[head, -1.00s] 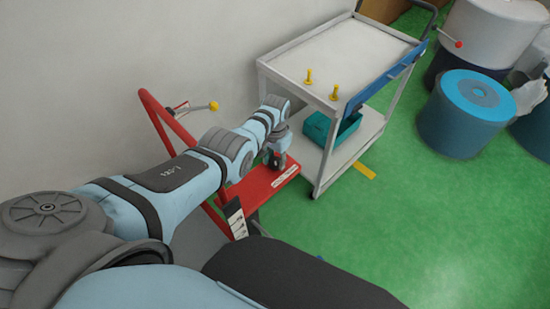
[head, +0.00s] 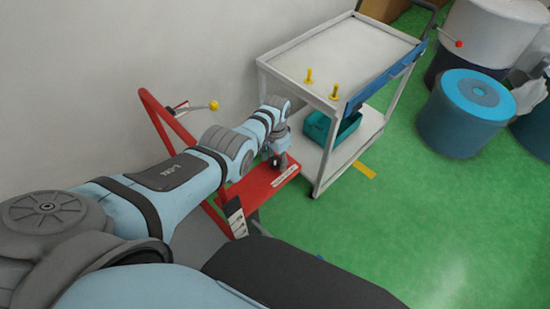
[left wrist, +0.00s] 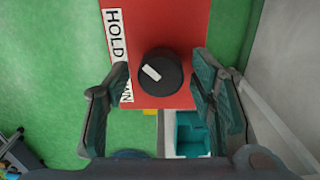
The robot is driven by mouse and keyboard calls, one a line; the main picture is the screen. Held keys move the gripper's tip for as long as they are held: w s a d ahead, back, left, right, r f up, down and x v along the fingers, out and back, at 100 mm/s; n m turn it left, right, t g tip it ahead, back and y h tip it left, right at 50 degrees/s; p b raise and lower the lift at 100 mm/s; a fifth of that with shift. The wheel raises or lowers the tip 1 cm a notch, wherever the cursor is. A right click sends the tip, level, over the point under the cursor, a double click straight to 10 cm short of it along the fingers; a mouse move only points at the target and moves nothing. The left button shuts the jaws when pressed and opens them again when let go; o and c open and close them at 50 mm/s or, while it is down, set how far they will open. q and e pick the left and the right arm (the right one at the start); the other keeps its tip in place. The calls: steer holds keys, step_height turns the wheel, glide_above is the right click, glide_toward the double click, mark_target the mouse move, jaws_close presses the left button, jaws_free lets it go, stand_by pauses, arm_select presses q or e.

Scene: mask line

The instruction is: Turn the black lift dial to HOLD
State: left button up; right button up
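The black lift dial (left wrist: 168,85) sits on a red panel (left wrist: 178,25) in the left wrist view. Its white mark is slanted, with one end toward the upper left and the label strip. The white strip (left wrist: 116,35) reads HOLD, and a second word ending in WN is partly covered by a finger. My left gripper (left wrist: 161,72) is open, with one finger on each side of the dial and visible gaps to it. In the head view my left gripper (head: 278,159) is over the red panel (head: 262,186) and hides the dial. My right gripper is out of view.
A white trolley (head: 288,73) stands just beyond the panel, with yellow pegs on top and a teal bin (head: 348,124) on its lower shelf. A red frame (head: 163,125) stands by the wall. Blue drums (head: 452,115) stand right.

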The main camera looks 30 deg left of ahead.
mark_target(275, 160)
arm_select(q)
steer(key=shift+r, duration=0.1)
steer(key=shift+w+r, duration=0.15)
steer(key=shift+r, duration=0.2)
step_height(275, 160, up, 11)
stand_by(0.6)
